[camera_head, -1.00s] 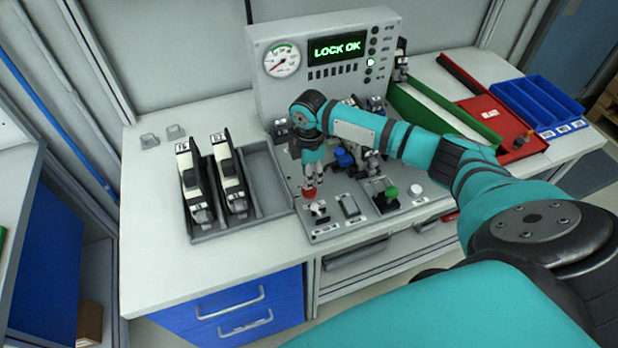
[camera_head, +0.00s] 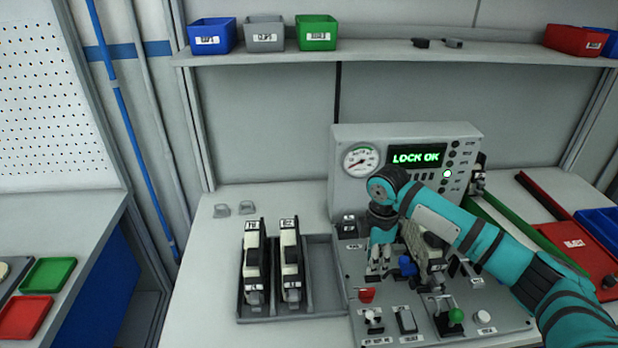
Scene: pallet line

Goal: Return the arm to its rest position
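My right arm, teal and black, comes in from the right in the head view. Its gripper (camera_head: 378,268) points down over the control panel (camera_head: 408,320), just above and behind a red knob (camera_head: 367,295). Parts of the panel and a device with a blue knob (camera_head: 407,265) are partly hidden by the arm. My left gripper is not in view.
The test console (camera_head: 345,140) behind the arm has a gauge and a display (camera_head: 416,158) reading "LOCK OK". A grey tray (camera_head: 322,283) holds two black-and-white units at left. A shelf (camera_head: 370,55) with bins runs above.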

